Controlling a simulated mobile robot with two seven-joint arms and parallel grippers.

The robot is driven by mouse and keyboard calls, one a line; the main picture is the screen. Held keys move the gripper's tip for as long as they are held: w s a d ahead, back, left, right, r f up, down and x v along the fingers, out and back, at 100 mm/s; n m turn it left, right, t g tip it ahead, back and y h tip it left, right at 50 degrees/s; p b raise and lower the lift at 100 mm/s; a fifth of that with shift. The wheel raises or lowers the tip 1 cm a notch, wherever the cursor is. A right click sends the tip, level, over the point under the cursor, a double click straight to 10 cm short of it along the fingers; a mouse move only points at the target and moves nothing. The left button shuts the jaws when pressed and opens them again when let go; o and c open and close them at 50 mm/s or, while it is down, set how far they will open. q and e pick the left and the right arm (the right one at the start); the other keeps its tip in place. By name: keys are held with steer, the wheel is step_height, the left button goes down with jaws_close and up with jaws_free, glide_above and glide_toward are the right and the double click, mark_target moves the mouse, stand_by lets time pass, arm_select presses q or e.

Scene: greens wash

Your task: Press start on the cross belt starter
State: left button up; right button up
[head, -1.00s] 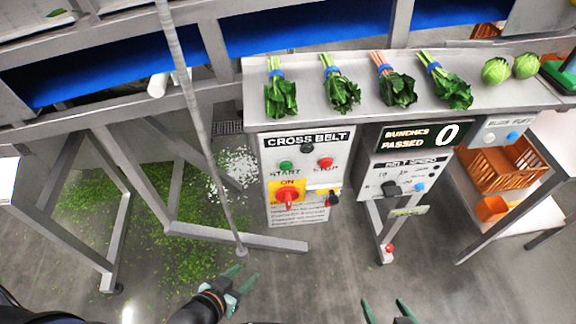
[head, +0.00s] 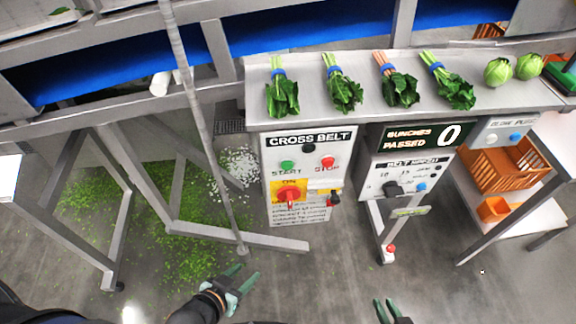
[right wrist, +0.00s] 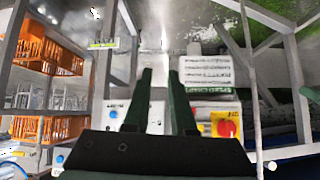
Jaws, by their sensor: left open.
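The cross belt starter (head: 301,158) is a white panel box under the steel table's front. It has a green START button (head: 287,166), a red STOP button (head: 327,162) and a red rotary knob on yellow (head: 290,195). The knob also shows in the right wrist view (right wrist: 227,128). My left gripper (head: 247,274) is open and empty, below and left of the box, apart from it. My right gripper (head: 387,304) is empty at the bottom edge, below and right of the box. In the right wrist view (right wrist: 160,72) its fingers are partly apart. START cannot be made out there.
A belt speed box (head: 405,178) and a bunch counter (head: 422,136) stand right of the starter. Several leafy bunches (head: 342,92) lie on the steel table (head: 310,110) above. A slanted pole (head: 203,130) and a frame leg (head: 240,236) stand left.

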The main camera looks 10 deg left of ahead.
jaws_close()
stand_by(0.9)
